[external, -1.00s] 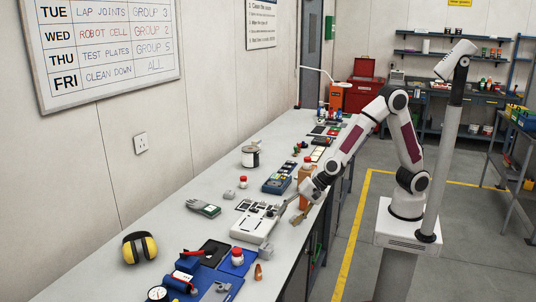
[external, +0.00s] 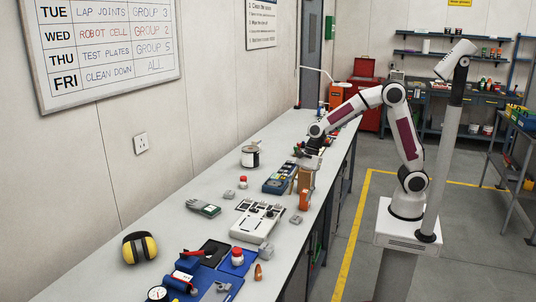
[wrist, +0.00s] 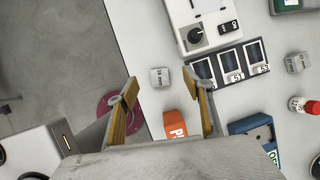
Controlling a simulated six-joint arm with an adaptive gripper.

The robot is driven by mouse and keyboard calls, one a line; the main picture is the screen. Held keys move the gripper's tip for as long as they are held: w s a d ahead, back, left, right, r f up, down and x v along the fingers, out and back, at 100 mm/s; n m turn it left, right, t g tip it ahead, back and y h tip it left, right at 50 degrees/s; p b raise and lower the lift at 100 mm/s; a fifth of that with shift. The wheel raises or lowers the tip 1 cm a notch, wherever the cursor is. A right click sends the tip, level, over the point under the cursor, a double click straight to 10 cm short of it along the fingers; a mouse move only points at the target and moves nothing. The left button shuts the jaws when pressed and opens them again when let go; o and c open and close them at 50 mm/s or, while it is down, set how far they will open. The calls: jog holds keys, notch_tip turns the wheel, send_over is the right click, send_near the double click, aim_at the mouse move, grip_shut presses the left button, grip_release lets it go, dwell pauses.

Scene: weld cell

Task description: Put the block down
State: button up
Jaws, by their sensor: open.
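A small pale grey block (external: 296,219) lies on the bench near its front edge, beside the light grey control box (external: 267,217). In the wrist view the block (wrist: 160,77) shows a printed size label and stands free on the bench, with nothing touching it. My gripper (external: 301,176) is above the bench, farther along it than the block, near the orange box (external: 305,199). In the wrist view my gripper (wrist: 164,88) has its two yellow-padded fingers wide apart with nothing held between them. A second grey block (external: 228,194) lies farther back; it also shows in the wrist view (wrist: 297,63).
The orange box stands close below my fingers. A blue case (external: 280,178) and a red-capped bottle (external: 243,182) are nearby. Framed dark panels (wrist: 230,65) lie beside the control box. Bare bench surrounds the block; the front edge drops to the floor.

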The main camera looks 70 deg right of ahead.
jog(key=shift+d+r, duration=0.5)
jog(key=shift+d, duration=0.85)
jog(key=m, duration=0.1)
send_near(297, 218)
jog(key=shift+w+d+f+g, duration=0.1)
jog(key=shift+w+g, duration=0.05)
jog(key=shift+g, duration=0.25)
jog(key=shift+x, duration=1.3)
jog(key=shift+w+x, duration=0.15)
jog(key=shift+x, duration=1.15)
jog(key=shift+w+x, duration=0.2)
jog(key=shift+x, duration=1.1)
